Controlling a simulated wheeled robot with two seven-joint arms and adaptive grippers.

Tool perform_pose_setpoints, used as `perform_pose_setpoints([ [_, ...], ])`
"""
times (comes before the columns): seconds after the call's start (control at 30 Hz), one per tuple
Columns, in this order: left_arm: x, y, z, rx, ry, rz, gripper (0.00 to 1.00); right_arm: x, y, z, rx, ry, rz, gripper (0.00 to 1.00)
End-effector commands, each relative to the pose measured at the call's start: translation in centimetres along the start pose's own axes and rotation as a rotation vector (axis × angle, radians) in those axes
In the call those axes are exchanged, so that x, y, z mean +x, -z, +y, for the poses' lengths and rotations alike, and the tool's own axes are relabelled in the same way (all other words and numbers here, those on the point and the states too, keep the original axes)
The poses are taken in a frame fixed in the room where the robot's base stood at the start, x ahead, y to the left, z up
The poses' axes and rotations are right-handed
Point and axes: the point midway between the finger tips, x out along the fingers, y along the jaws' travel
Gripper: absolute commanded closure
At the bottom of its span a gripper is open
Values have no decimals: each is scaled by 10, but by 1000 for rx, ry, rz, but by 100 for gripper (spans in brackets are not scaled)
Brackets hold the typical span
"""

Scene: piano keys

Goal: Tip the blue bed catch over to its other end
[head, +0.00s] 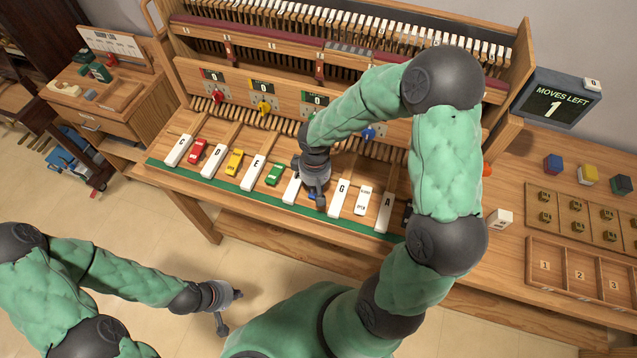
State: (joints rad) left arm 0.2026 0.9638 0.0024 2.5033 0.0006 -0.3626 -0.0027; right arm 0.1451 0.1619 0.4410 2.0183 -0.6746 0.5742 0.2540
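Red (197,151), yellow (234,162) and green (274,174) catches sit between the keys to the left. My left gripper (230,309) hangs in front of the piano over the floor, with its fingers apart and empty.
A white card (364,201) stands between the G key (340,198) and the A key (385,211). A screen (555,100) reads "MOVES LEFT 1". A numbered tray (582,270) and coloured blocks are on the right bench. My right arm covers much of the piano's right side.

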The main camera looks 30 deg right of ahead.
Motion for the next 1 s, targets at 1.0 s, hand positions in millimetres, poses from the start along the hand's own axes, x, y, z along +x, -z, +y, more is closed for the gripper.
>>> perform_pose_setpoints([
  [1.0,-33,-1,12,0,0,0,100,-47,0,0,1,0,0,100],
])
